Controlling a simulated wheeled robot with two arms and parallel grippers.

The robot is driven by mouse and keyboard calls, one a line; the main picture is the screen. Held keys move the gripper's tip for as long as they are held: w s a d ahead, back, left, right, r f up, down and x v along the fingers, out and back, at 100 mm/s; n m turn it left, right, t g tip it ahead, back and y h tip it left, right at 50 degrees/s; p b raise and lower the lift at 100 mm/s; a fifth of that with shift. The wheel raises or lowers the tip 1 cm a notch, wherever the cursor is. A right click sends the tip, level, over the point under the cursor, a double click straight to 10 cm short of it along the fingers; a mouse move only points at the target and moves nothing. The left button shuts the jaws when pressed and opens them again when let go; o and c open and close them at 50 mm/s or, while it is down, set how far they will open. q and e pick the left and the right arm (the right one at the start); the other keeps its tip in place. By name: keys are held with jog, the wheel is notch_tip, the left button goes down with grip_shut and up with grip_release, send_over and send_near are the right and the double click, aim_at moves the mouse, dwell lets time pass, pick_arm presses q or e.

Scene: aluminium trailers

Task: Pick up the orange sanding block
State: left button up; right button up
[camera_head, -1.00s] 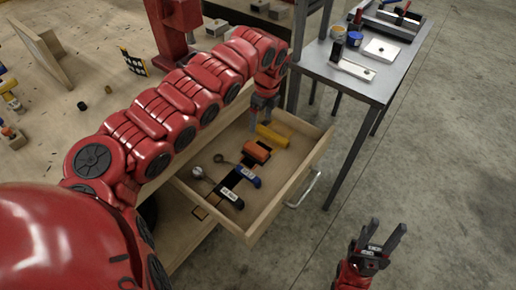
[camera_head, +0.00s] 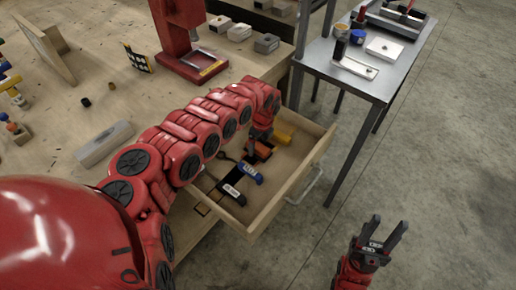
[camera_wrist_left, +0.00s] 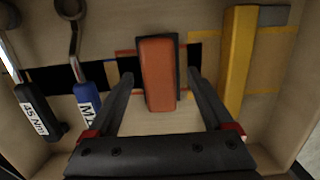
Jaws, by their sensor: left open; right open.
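The orange sanding block (camera_wrist_left: 158,72) lies in the open wooden drawer, on a dark strip with an orange outline. In the head view the sanding block (camera_head: 263,150) is partly hidden by my left arm. My left gripper (camera_wrist_left: 160,78) is open above it, with one finger to each side of the block in the left wrist view; I cannot tell whether they touch it. In the head view my left gripper (camera_head: 252,147) reaches down into the drawer. My right gripper (camera_head: 388,232) is open and empty over the floor, right of the drawer.
In the drawer (camera_head: 276,205), a yellow bar (camera_wrist_left: 236,58) lies right of the block. A blue-handled tool (camera_wrist_left: 84,90) and a black-handled tool (camera_wrist_left: 36,108) lie left of it. The drawer walls stand close around. A metal table (camera_head: 375,85) stands at the back right.

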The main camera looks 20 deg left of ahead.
aim_at(258, 145)
pick_arm(q)
jog(key=shift+f, duration=0.5)
grip_shut()
jog(key=shift+a+r, duration=0.1)
notch_tip(258, 145, up, 10)
jog(key=shift+f, duration=0.1)
dwell(0.4)
